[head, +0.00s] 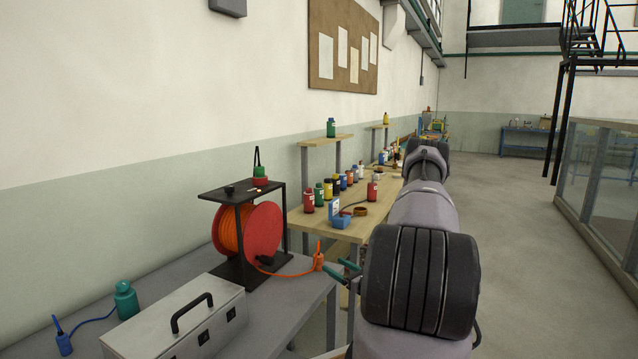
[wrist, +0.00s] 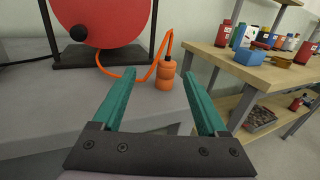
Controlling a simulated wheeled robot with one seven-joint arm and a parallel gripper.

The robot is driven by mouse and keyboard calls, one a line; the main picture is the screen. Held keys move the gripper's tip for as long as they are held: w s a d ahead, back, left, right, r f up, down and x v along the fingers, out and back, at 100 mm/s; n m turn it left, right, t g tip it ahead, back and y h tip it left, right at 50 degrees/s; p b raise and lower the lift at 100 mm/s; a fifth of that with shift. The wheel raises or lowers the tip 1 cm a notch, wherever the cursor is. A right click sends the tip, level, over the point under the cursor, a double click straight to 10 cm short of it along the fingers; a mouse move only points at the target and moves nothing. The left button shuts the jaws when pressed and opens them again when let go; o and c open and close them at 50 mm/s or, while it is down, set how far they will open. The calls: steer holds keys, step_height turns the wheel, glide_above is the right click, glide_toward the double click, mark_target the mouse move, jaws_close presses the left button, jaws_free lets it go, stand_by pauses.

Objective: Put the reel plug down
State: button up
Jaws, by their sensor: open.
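The reel plug (head: 318,262) is orange and stands upright near the right edge of the grey bench (head: 308,291). In the wrist view the plug (wrist: 165,76) appears to rest on the bench top, with its orange cable rising from its top and looping back to the reel. My gripper (head: 347,270) has green fingers and is open. In the wrist view its fingers (wrist: 158,80) are spread wide, pointing toward the plug, which shows between the tips. I see no contact between fingers and plug. The cable reel (head: 250,232) has red discs in a black frame.
A wooden table (head: 300,219) with several bottles and a blue device (head: 338,216) lies beyond the bench. The floor on the right (head: 520,260) is clear.

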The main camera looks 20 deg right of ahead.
steer(key=a+r+n+g+y, duration=0.45)
steer(key=a+r+n, duration=0.2)
steer(key=r, duration=0.35)
steer(key=a+r+n+g+y, duration=0.5)
steer(key=a+r, duration=0.3)
steer(key=r, duration=0.3)
steer(key=s+a+r+n+g+h, duration=0.3)
steer(key=s+a+r+n+g, duration=0.3)
steer(key=s+a+r+n, duration=0.3)
steer(key=s+d+r+n+t+h, duration=0.1)
steer(key=s+r+n+t+h, duration=0.1)
steer(key=s+r+n+h, duration=0.2)
steer(key=s+d+r+n+t+h, duration=0.2)
steer(key=s+r+n+t+h, duration=0.1)
steer(key=s+r, duration=0.7)
steer(key=s+n+h, duration=0.1)
steer(key=s+h, duration=0.1)
steer(key=shift+s+d, duration=0.3)
steer(key=shift+s, duration=0.1)
